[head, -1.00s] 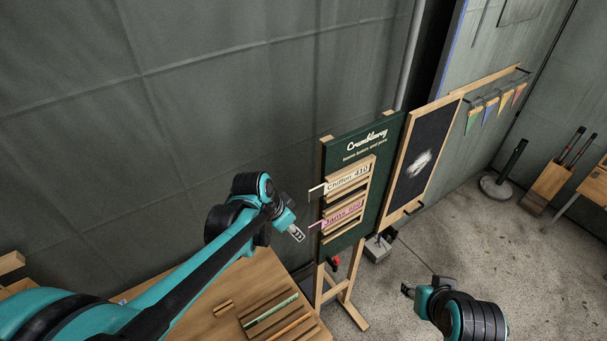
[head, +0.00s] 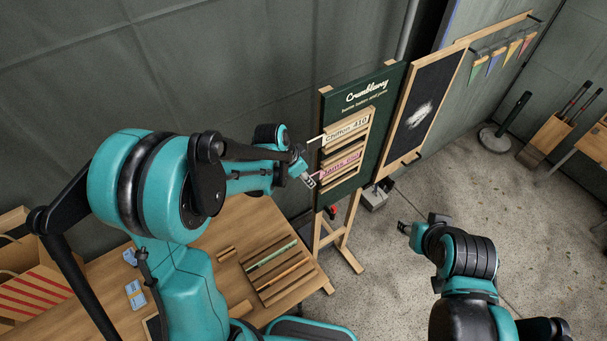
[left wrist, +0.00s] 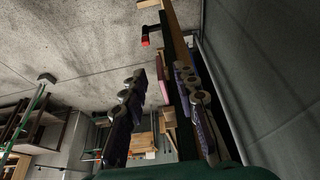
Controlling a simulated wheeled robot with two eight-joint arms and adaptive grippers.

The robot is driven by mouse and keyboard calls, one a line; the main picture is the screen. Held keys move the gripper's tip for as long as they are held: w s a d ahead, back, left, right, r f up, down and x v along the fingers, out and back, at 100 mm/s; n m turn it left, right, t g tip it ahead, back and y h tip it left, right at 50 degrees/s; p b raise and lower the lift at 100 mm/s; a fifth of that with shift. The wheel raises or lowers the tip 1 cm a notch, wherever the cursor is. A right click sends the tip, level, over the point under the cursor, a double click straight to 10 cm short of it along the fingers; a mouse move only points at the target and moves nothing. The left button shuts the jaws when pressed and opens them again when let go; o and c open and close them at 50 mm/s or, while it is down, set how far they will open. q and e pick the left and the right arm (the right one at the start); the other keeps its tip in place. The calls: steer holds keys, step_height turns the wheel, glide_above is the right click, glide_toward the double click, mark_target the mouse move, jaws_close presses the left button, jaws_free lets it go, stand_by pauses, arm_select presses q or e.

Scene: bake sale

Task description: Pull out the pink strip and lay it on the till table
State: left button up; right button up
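The pink strip (head: 341,163) sits in a slot of the wooden rack on the dark green sign board (head: 334,99), below a cream strip (head: 345,131). My left gripper (head: 309,181) is just left of the pink strip's left end, slightly below it. In the left wrist view its fingers (left wrist: 160,78) are apart, and a pink edge (left wrist: 163,87) shows between them, not visibly gripped. The wooden till table (head: 262,218) is below my left arm, which hides part of it. My right gripper (head: 403,228) is over the floor; its finger opening is too small to judge.
A slotted tray (head: 301,291) with green and orange strips lies on the table. A striped box (head: 35,290) and small blue-and-white packets (head: 135,294) are at the left. A chalkboard (head: 433,90) adjoins the sign. Bare tabletop shows near the back edge.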

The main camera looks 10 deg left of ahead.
arm_select(q)
steer(key=shift+c, duration=0.3)
jaws_close()
steer(key=shift+s+a, duration=0.1)
steer(key=s+a, duration=1.2)
steer(key=shift+b, duration=0.3)
stand_by(1.2)
